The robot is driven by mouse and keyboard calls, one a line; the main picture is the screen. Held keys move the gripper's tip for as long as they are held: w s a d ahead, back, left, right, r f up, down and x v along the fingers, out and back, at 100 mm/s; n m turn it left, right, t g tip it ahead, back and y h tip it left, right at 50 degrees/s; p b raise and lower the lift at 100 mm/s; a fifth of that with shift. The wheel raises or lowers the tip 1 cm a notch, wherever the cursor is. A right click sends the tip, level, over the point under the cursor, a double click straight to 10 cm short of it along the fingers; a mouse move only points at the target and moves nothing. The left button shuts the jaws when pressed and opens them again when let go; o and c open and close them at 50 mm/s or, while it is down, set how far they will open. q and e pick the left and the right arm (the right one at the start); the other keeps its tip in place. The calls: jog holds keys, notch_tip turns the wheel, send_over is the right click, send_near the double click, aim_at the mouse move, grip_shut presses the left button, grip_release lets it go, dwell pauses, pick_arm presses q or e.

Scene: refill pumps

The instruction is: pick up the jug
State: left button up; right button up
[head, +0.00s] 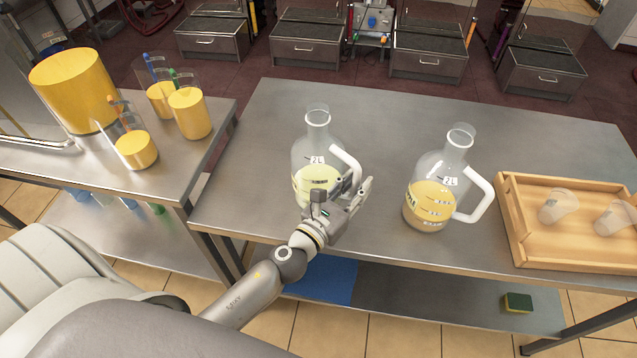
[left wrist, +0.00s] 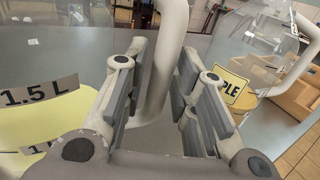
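A clear jug (head: 317,180) with pale yellow liquid, a white handle and a 2L mark stands upright on the metal table. A second jug (head: 430,203) with deeper yellow liquid stands to its right, its handle also on the right. My left gripper (head: 350,190) is at the pale jug's handle. In the left wrist view the handle (left wrist: 172,70) runs between the two fingers of the gripper (left wrist: 163,85), which look open with room around it. The pale jug's body (left wrist: 40,115) fills the left side there. My right gripper is not in view.
A wooden tray (head: 511,222) with clear cups (head: 557,207) lies on the right of the table (head: 270,110). A left counter (head: 60,165) holds a large yellow container (head: 73,88) and several measuring jugs. A sponge (head: 517,302) lies on the lower shelf. The table behind the jugs is clear.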

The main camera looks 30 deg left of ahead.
pick_arm(q)
jog(key=shift+w, duration=0.1)
grip_shut()
jog(key=shift+r, duration=0.15)
dwell(0.3)
